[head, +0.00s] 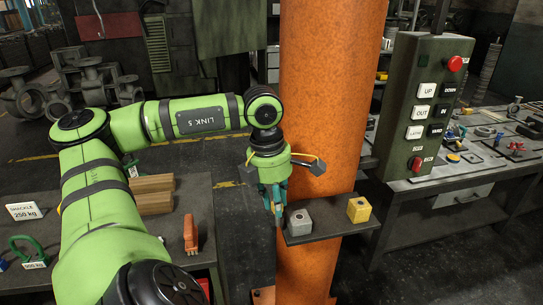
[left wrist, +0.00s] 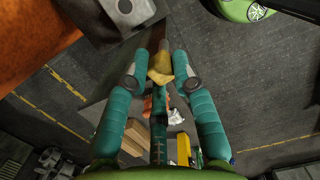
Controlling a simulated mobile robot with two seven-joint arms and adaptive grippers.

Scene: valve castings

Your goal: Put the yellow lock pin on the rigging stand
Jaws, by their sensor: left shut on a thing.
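My left gripper (head: 274,199) hangs pointing down beside the small shelf on the orange column. In the left wrist view its teal fingers (left wrist: 162,72) are closed on a small yellow piece, which looks like the yellow lock pin (left wrist: 160,65). The fingers hide the pin in the head view, and its lower end is not clear. A dark bench (head: 206,207) with shackles and weight labels stands at the left; I cannot tell for sure that it is the rigging stand. My right gripper is not in view.
The shelf (head: 330,230) holds a grey block (head: 299,222) and a yellow block (head: 359,210), close right of my gripper. The orange column (head: 325,100) stands behind. The bench carries wooden blocks (head: 153,193) and an orange-red piece (head: 190,234). A control box (head: 425,100) stands right.

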